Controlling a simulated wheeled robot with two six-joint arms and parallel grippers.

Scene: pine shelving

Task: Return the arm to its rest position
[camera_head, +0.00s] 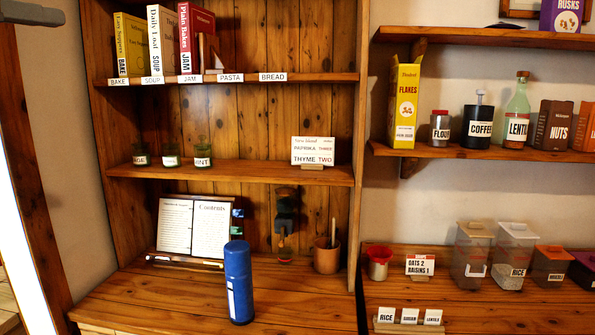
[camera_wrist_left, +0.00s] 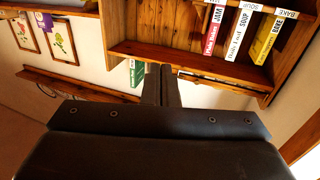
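My left gripper (camera_head: 32,13) shows as a dark shape at the top left corner of the head view, left of the upper shelf's books. In the left wrist view its two dark fingers (camera_wrist_left: 162,85) lie close together, with nothing seen between them, so it looks shut and empty. It appears apart from the shelving. My right gripper is in neither view.
The pine shelf unit (camera_head: 230,171) holds books, small jars and label cards. A blue bottle (camera_head: 238,285) stands upright on its counter, before an open book (camera_head: 195,226). Wall shelves at right hold packets and jars. The front left counter is clear.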

